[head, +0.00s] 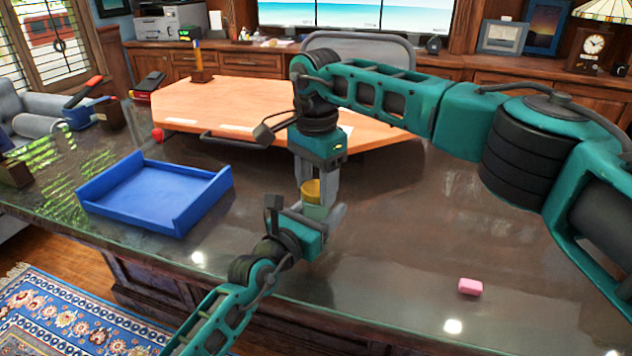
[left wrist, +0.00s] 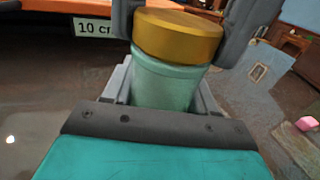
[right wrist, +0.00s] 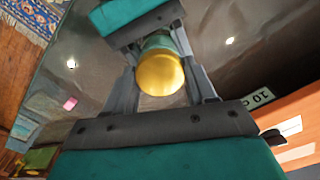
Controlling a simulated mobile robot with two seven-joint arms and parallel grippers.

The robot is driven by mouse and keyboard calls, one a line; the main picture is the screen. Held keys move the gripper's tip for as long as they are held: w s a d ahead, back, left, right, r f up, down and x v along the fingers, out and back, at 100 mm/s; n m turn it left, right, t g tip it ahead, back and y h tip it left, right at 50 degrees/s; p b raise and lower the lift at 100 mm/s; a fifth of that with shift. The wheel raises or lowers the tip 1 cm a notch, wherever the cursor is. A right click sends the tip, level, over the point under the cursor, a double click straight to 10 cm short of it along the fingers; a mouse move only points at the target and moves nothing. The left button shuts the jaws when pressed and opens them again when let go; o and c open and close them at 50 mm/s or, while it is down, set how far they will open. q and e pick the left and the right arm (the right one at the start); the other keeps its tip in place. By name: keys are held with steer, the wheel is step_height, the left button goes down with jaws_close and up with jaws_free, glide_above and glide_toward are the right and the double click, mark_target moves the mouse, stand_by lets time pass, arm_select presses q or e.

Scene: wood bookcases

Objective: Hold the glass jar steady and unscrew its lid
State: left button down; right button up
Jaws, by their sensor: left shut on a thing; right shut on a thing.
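The jar also shows in the left wrist view (left wrist: 166,84), under the lid (left wrist: 178,36). My left gripper (head: 322,214) comes in low from the front and is shut on the jar body. My right gripper (head: 320,192) points down from above and is shut around the lid. The right wrist view looks down on the lid (right wrist: 160,75) between the fingers. The lid sits on the jar; I cannot tell whether it is loosened.
A blue tray (head: 150,212) lies on the table at the left. A pink block (head: 470,287) lies at the front right. A raised orange wooden board (head: 240,104) is behind the jar. The table right of the jar is mostly clear.

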mark_target(316, 187)
steer(key=shift+r, duration=0.15)
steer(key=shift+r, duration=1)
steer(key=shift+r, duration=2)
arm_select(q)
steer(key=shift+c, duration=1.2)
jaws_free()
